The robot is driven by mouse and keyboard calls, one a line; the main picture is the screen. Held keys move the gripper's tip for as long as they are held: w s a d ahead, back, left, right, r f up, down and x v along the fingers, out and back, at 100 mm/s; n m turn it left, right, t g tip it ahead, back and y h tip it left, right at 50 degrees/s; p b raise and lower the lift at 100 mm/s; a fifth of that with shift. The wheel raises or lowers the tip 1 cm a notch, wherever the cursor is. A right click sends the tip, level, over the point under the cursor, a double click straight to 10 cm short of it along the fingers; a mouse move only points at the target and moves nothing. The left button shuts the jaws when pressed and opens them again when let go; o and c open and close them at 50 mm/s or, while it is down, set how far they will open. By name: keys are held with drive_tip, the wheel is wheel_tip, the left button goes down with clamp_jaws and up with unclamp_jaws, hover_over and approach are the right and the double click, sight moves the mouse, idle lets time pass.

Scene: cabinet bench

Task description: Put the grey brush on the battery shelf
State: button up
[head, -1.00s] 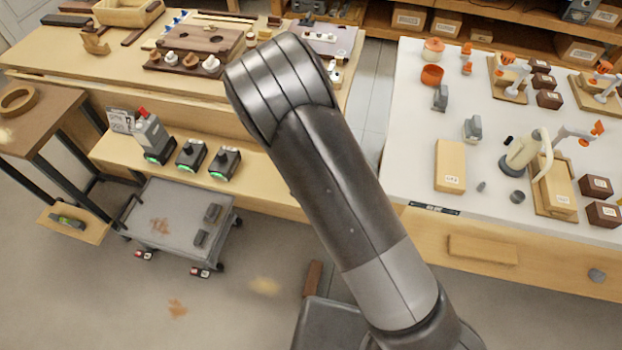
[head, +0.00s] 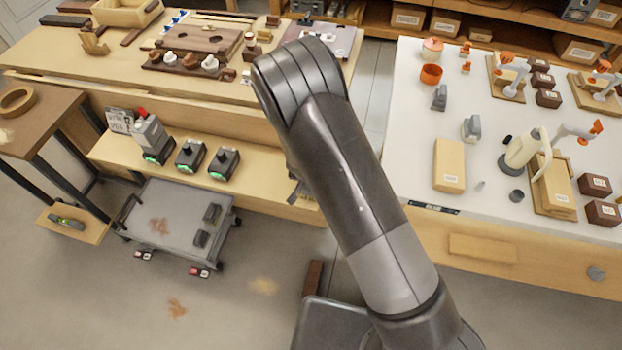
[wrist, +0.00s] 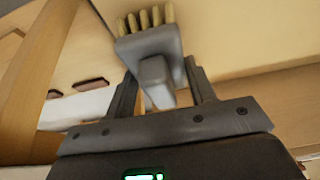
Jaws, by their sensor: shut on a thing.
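The grey brush (wrist: 150,42), with pale yellow bristles, is between the fingers of my gripper (wrist: 158,78) in the wrist view, its bristles pointing to the top of the picture. My gripper is shut on it. In the head view the brush is hidden behind my arm. A small dark part of my gripper (head: 299,193) shows at the right end of the battery shelf (head: 262,190). This light wood shelf holds several dark chargers with green lights on its left half. Its right part is bare. I cannot tell whether the brush touches the shelf.
The workbench top (head: 60,55) with wooden parts is above and behind the shelf. A grey cart (head: 180,222) stands in front of it. A white table (head: 410,165) with boxes and tools is at the right. A small brown block (head: 313,278) stands on the floor.

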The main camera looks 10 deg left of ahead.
drive_tip(key=shift+f, duration=0.1)
drive_tip(key=o, duration=1)
drive_tip(key=v, duration=1.2)
